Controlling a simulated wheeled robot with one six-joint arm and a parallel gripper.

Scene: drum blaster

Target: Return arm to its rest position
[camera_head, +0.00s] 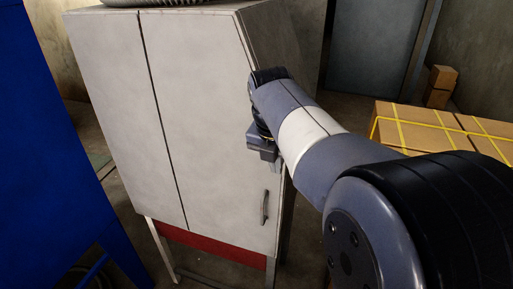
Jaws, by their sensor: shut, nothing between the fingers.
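My arm reaches in from the lower right toward the grey-white cabinet (205,110). My gripper (265,153) hangs below the arm's far end, in front of the cabinet's right door. It is small and partly hidden by my arm. It is shut with nothing in it. Whether it touches the door cannot be told. The cabinet's doors look closed, and a dark handle (265,207) shows low on the right door, below my gripper.
A blue panel (55,150) stands close at the left. Cardboard boxes with yellow straps (425,125) are at the right, behind my arm. Smaller boxes (441,86) stand farther back near a grey door (375,45). A coiled ribbed thing (150,2) tops the cabinet.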

